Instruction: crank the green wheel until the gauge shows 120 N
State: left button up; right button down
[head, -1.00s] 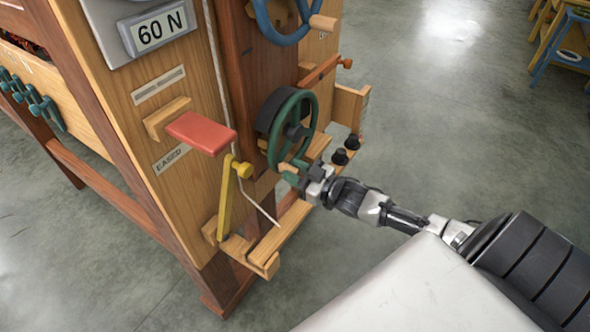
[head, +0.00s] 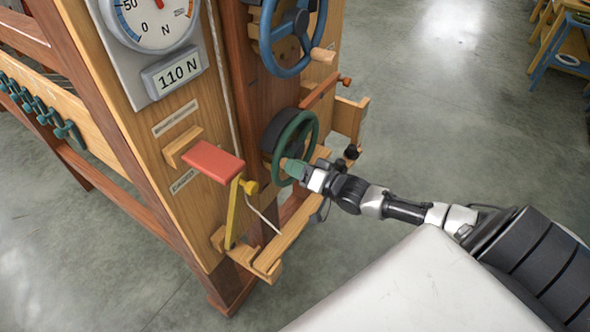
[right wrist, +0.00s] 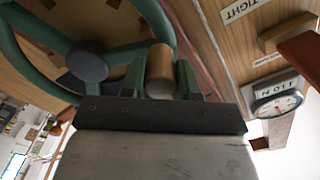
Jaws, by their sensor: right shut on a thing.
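The green wheel (head: 295,147) stands on the side of the wooden frame in the head view. Its rim, spokes and dark hub show in the right wrist view (right wrist: 87,66). My right gripper (head: 292,170) is shut on the wheel's wooden crank handle, at the wheel's lower side. In the right wrist view the handle (right wrist: 160,70) sits between the two green fingers. The readout (head: 174,72) under the round gauge (head: 150,22) reads 110 N. The gauge's top is cut off. My left gripper is not in view.
A blue wheel (head: 292,42) with a wooden handle is above the green one. A red paddle (head: 213,161) and a yellow lever (head: 234,212) stand to its left. Wooden ledges (head: 268,258) jut out below. Open floor lies to the right.

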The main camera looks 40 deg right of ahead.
jog(key=shift+w+d+r+m, duration=0.15)
jog(key=shift+d+r+m, duration=0.15)
jog(key=shift+r+m, duration=0.3)
jog(key=shift+w+d+r+m, duration=0.15)
jog(key=shift+d+r+m, duration=0.25)
jog(key=shift+m, duration=0.3)
jog(key=c, duration=0.8)
grip_release()
jog(key=shift+a, duration=0.1)
jog(key=v, duration=1.1)
jog(key=shift+w, duration=0.1)
